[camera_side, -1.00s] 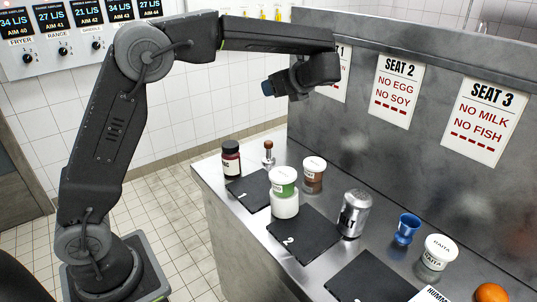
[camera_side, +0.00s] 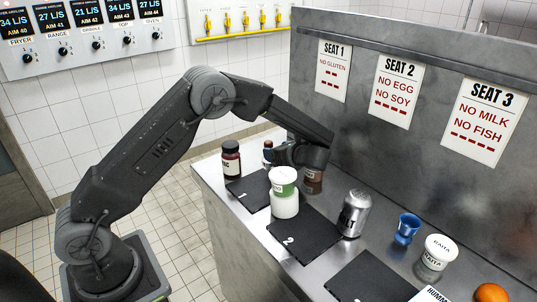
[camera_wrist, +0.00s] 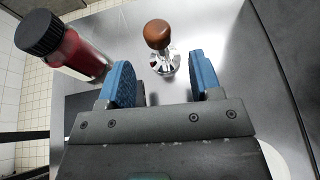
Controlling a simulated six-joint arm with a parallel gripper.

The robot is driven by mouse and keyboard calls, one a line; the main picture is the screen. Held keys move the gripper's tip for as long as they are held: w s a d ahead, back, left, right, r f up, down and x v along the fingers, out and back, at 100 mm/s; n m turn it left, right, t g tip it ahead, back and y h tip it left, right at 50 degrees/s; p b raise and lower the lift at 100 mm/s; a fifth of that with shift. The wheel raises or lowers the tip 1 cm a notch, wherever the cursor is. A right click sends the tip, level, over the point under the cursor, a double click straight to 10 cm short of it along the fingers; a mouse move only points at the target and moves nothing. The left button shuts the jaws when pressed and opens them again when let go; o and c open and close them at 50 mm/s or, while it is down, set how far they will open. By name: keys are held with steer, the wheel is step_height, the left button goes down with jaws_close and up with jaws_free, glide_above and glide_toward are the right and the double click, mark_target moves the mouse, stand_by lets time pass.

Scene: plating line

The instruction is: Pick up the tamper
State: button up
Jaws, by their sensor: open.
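The tamper has a round brown wooden knob and a shiny metal base. In the wrist view the tamper (camera_wrist: 160,48) stands upright on the steel counter, ahead of and between my two blue fingers. My gripper (camera_wrist: 162,80) is open and nothing is held in it. In the side view my gripper (camera_side: 280,152) is low over the back of the counter. There the tamper (camera_side: 267,145) shows just left of my gripper, partly hidden by it.
A dark red jar with a black lid (camera_wrist: 65,45) stands close left of my fingers. Black numbered mats (camera_side: 305,236) lie flat. A steel wall (camera_side: 440,160) rises behind.

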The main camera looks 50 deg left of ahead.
steer(key=shift+x, duration=2.8)
steer(key=c, duration=1)
